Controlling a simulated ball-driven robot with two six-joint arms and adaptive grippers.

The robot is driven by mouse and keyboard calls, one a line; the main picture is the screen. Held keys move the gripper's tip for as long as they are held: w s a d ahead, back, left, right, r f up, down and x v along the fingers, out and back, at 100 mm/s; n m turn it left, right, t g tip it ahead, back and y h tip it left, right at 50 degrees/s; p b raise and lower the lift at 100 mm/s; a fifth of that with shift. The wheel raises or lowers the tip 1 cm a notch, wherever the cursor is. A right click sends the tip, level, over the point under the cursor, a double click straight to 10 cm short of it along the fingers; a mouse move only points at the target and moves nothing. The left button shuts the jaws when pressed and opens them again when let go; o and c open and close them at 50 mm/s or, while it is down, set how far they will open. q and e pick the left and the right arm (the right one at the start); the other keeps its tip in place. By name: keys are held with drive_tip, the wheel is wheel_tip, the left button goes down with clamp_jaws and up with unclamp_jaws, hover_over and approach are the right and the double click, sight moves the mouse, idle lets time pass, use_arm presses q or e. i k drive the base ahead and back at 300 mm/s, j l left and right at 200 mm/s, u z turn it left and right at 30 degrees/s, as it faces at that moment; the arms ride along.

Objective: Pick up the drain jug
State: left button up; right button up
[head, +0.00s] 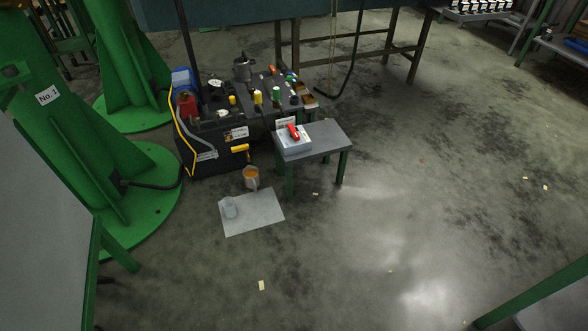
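A small jug with orange contents (251,178) stands on the floor, just below a yellow handle (240,149) on the front of a black machine (212,160). Neither vessel carries a label that I can read, so I cannot tell by name which one is the drain jug. Neither of my grippers is in view.
A grey table with green legs (330,139) stands right of the orange-filled jug, bearing a box with a red handle (294,133). Large green column bases (140,195) stand at left. A grey panel (40,230) fills the lower left. Open floor (400,230) lies to the right.

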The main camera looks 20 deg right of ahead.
sight(251, 174)
drive_tip(key=i+l+u, duration=0.25)
drive_tip(key=i, duration=0.3)
drive_tip(key=i+l+u, duration=0.25)
drive_tip(key=i, duration=0.3)
drive_tip(key=i+l+u, duration=0.3)
drive_tip(key=i+l, duration=0.15)
drive_tip(key=i+l+u, duration=0.1)
drive_tip(key=i+l, duration=0.15)
drive_tip(key=i+l+u, duration=0.15)
drive_tip(key=l, duration=0.35)
